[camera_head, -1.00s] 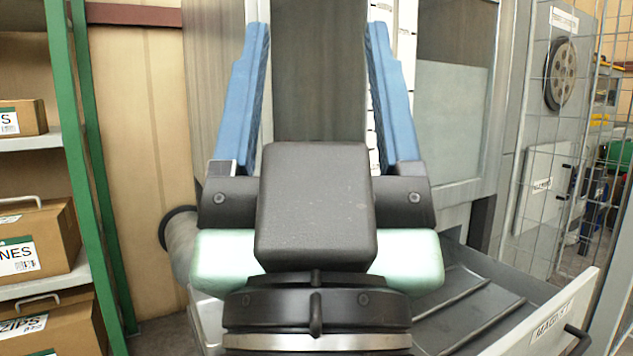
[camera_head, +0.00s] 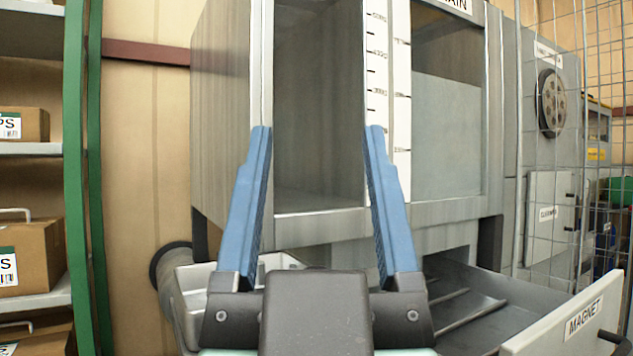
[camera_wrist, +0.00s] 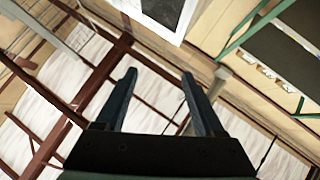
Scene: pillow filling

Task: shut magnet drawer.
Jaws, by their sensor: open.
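The magnet drawer (camera_head: 560,325) is pulled open at the lower right of the head view. Its light front panel carries a MAGNET label and a dark handle (camera_head: 612,338). Its dark inside, with raised ribs, shows behind the panel. My gripper (camera_head: 317,130) is open and empty, with its blue fingers pointing up in front of the grey machine (camera_head: 430,215). It is left of the drawer and apart from it. In the wrist view my gripper (camera_wrist: 160,90) is also open with nothing between the fingers, and the drawer is not in that view.
A pale bin (camera_head: 190,305) stands below the machine, left of the drawer. A green-framed shelf (camera_head: 76,180) with cardboard boxes is at the left. A wire mesh fence (camera_head: 590,90) stands at the right, close to the drawer front.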

